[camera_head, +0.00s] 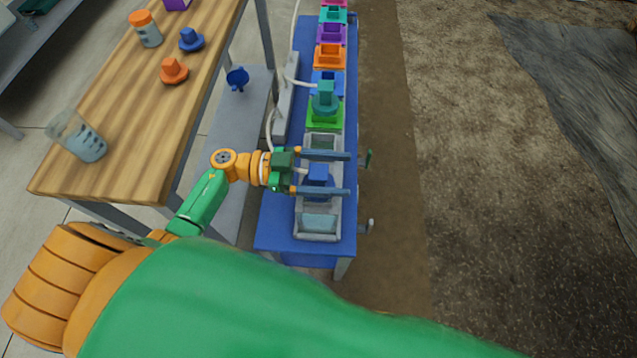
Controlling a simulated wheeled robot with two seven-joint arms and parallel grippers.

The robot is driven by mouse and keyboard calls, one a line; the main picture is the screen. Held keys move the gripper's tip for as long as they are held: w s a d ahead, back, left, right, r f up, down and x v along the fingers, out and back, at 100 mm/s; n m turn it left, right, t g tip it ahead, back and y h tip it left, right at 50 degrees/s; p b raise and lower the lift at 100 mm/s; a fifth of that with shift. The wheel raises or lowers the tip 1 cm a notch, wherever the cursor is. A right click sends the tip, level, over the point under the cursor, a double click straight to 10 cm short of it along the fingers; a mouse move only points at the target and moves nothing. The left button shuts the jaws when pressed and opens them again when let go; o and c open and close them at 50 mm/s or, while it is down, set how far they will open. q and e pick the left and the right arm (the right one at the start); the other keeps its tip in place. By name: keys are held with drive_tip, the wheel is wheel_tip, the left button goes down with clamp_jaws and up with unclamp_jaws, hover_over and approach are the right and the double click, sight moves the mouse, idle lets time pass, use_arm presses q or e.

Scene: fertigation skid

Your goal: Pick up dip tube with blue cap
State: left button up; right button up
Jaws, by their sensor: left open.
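A blue cap (318,176) stands in the row on the blue bench, over a grey tank. Any tube below it is hidden. My left gripper (348,173) is open, with its two blue-grey fingers pointing right, one on the far side and one on the near side of the cap. The cap sits between the fingers; I cannot tell whether they touch it. Another blue cap (191,40) stands on the wooden table, and a blue capped piece (237,78) is at the grey lower surface. My right gripper is not in view.
A grey tank (318,224) lies nearest on the blue bench (273,222). Beyond are a teal cap (324,100) on a green container and several coloured containers. The wooden table (130,110) holds orange-capped and clear jars.

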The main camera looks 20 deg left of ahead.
use_arm(q)
clamp_jaws()
